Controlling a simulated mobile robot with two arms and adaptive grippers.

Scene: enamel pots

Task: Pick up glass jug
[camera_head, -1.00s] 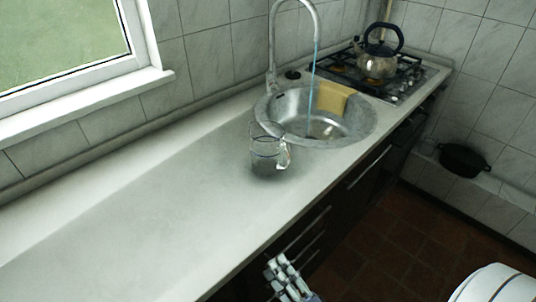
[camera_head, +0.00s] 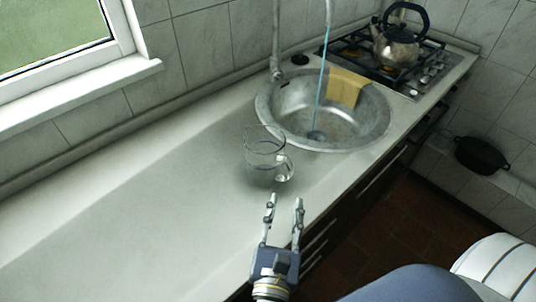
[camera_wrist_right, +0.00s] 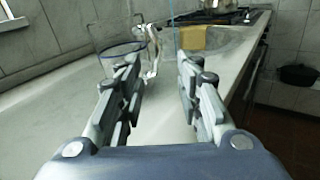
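The clear glass jug (camera_head: 264,160) stands upright on the counter in front of the sink, with its handle on the right side. My right gripper (camera_head: 284,200) is open and empty, a short way in front of the jug and pointing at it. In the right wrist view the jug (camera_wrist_right: 118,50) shows beyond the left finger, partly hidden by it, with its handle seen between the fingers. The right gripper (camera_wrist_right: 158,65) looks apart from the jug there. My left gripper is in neither view.
A round metal sink (camera_head: 262,112) with running water and a yellow cloth (camera_head: 346,87) lies behind the jug. A kettle (camera_head: 396,50) stands on the gas stove (camera_head: 432,72). A black pot (camera_head: 481,155) sits at the right wall. The counter (camera_head: 130,215) left of the jug is clear.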

